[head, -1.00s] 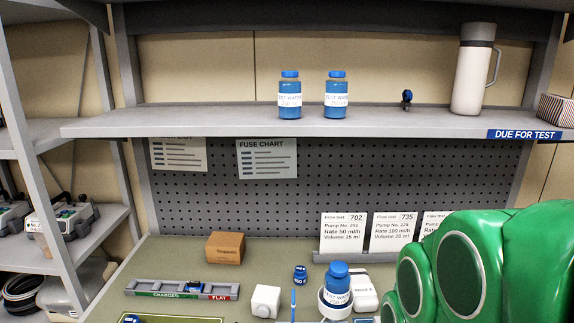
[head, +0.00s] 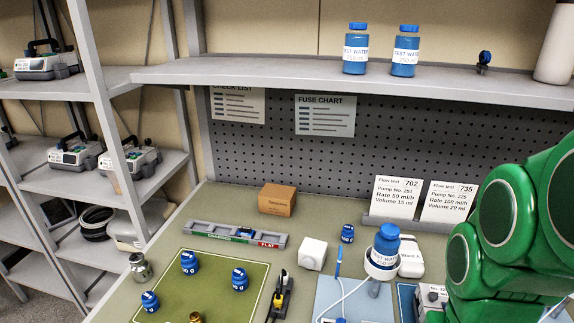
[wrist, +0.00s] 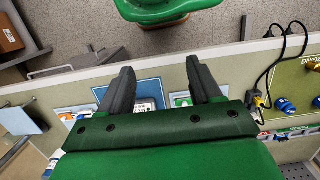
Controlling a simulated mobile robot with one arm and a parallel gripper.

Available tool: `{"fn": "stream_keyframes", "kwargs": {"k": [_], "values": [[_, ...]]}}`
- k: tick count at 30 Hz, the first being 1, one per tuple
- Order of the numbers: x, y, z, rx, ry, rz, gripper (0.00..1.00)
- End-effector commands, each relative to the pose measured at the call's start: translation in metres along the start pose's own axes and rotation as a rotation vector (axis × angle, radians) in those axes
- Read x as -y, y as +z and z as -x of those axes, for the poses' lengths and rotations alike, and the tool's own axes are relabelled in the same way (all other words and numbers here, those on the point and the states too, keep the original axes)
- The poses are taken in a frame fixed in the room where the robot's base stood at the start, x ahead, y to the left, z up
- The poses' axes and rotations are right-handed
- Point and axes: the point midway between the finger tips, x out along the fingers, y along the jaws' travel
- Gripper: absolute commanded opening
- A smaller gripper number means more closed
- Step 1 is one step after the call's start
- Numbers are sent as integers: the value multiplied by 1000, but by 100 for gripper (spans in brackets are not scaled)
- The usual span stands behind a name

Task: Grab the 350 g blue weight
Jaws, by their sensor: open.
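Several small blue weights with white labels show in the head view. Three are on the green mat (head: 222,299): a back one (head: 190,262), a right one (head: 239,279) and a front-left one (head: 150,301). Another blue weight (head: 347,233) stands behind the white cube's right side. Their labels are too small to read surely, so I cannot tell which is 350 g. My gripper (wrist: 158,64) is open and empty in the wrist view, over the bench edge. Blue weights (wrist: 285,103) show at that view's far right, well apart from my fingers. The head view does not show my gripper.
A white cube (head: 312,254), a brown box (head: 277,199), a charged/flat holder (head: 235,235) and a yellow-black tester (head: 281,296) stand near the mat. A blue-capped test water bottle (head: 386,246) stands to the right. A shelf (head: 300,75) overhangs the bench. Cables (wrist: 268,70) hang near the weights.

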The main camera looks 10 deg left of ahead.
Motion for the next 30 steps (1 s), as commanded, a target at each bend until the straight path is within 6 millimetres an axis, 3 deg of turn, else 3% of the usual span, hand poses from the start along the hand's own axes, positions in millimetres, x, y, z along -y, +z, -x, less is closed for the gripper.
{"fn": "stream_keyframes", "kwargs": {"k": [11,19,23,30], "values": [[25,-31,4,-62,-47,-30,64],[64,-65,5,-126,-130,-83,64],[98,-88,6,-158,-208,-130,64],[192,-129,14,-177,-436,-284,64]]}}
